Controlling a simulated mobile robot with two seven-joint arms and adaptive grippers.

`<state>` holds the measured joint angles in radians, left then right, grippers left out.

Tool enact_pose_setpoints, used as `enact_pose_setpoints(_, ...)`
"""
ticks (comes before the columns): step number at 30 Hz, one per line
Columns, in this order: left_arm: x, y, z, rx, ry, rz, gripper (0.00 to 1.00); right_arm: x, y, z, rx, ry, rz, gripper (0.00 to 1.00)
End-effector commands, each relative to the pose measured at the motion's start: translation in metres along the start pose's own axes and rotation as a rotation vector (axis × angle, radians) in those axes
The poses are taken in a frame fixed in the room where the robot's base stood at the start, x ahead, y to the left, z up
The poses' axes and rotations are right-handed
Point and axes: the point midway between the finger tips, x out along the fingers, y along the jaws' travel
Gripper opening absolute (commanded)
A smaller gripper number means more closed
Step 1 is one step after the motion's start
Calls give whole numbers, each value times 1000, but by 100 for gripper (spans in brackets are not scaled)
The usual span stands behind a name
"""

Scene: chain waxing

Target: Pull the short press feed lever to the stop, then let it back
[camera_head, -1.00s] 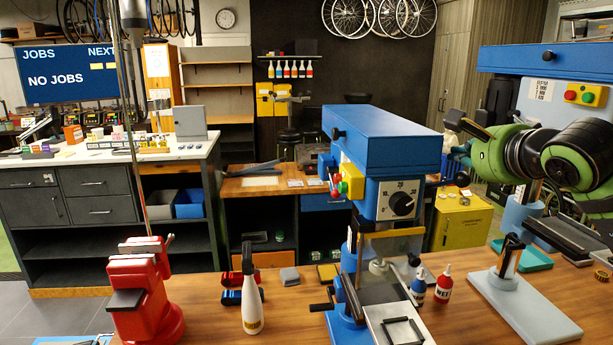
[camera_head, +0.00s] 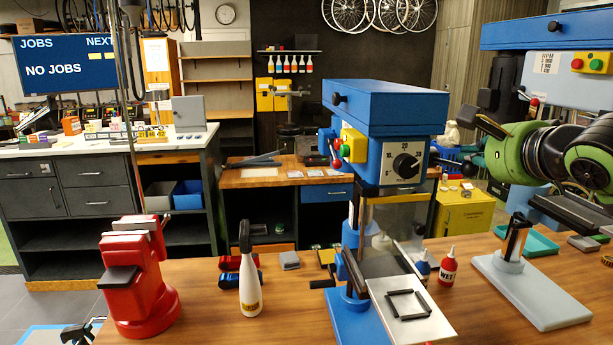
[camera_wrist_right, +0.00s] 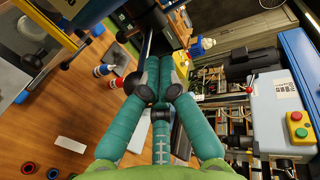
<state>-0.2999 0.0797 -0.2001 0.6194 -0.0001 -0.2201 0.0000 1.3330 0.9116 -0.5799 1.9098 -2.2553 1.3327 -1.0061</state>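The short press (camera_head: 385,105) is the blue machine in the middle of the bench, with a dial on its front. A dark feed lever (camera_head: 445,160) reaches right from its head. My right gripper (camera_head: 469,164) is beside the lever's outer end, its fingers partly hidden by my arm. In the right wrist view the teal fingers (camera_wrist_right: 166,62) lie close together, and a dark rod (camera_wrist_right: 148,42) runs by the left finger's tip. Whether the fingers grip the rod is not clear.
A taller blue press (camera_head: 555,70) stands at the right, close to my right arm. A red vise (camera_head: 135,290), a white bottle (camera_head: 250,285) and a red bottle (camera_head: 447,267) stand on the wooden bench.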

Motion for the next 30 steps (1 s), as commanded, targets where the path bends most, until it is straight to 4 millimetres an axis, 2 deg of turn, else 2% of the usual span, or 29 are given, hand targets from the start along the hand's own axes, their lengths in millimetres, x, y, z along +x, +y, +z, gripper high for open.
enact_pose_setpoints(1,12,0,1,0,0,0,55,0,12,0,0,1,1,0)
enact_pose_setpoints(3,15,0,1,0,0,0,55,-3,14,0,1,0,0,0)
enact_pose_setpoints(16,18,0,2,0,0,0,55,-3,18,0,0,0,3,0)
enact_pose_setpoints(25,60,1,5,0,0,0,55,11,63,0,-1,1,5,0)
enact_pose_setpoints(30,67,1,6,0,1,0,55,14,71,0,0,0,5,0)
